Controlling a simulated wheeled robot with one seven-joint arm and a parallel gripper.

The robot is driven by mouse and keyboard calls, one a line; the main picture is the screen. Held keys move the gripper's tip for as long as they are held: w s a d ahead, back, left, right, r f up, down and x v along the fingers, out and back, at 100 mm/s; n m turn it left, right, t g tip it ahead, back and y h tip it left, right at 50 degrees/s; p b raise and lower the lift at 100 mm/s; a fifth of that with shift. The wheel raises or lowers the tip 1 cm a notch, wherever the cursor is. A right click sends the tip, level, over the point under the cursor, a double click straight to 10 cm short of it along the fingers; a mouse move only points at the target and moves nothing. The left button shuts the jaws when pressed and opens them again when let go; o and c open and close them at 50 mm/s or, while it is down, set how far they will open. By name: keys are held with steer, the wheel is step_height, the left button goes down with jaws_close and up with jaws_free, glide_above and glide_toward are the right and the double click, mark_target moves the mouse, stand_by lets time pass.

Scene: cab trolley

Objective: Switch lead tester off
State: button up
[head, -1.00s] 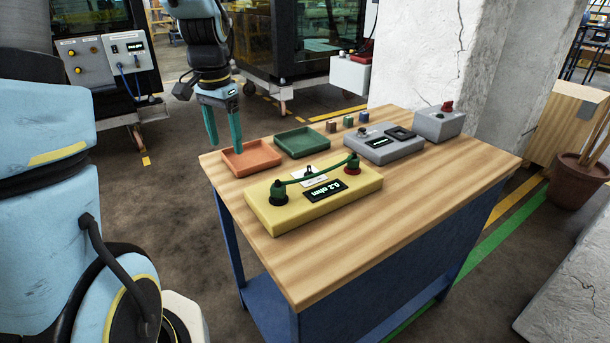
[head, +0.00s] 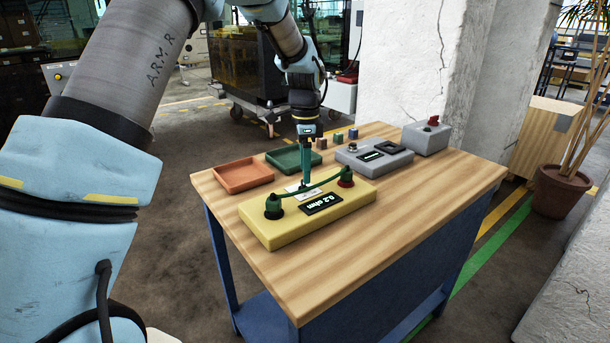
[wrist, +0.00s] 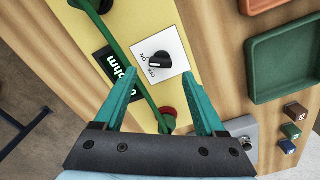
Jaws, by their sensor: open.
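The lead tester (head: 310,215) is a yellow box on the table, its display (head: 320,203) lit with "0.2 ohm". A green lead (wrist: 122,52) arches between its two end terminals. Its black rotary knob (wrist: 159,60) sits on a white plate (wrist: 174,43) marked ON and OFF; the knob has a white pointer mark on the side of the labels, but I cannot tell exactly which one it points at. My gripper (wrist: 160,78) is open and points down over the tester, its fingertips either side of the knob in the picture, apparently not touching it. In the head view my gripper (head: 305,183) hides the knob.
An orange tray (head: 243,177) and a green tray (head: 292,160) lie behind the tester. Several small blocks (head: 337,138), a grey device (head: 374,157) and a grey box with a red knob (head: 427,138) stand farther back. The wooden table's (head: 400,220) front is clear.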

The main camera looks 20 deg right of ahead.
mark_target(303, 185)
steer(key=shift+f, duration=1.75)
jaws_close()
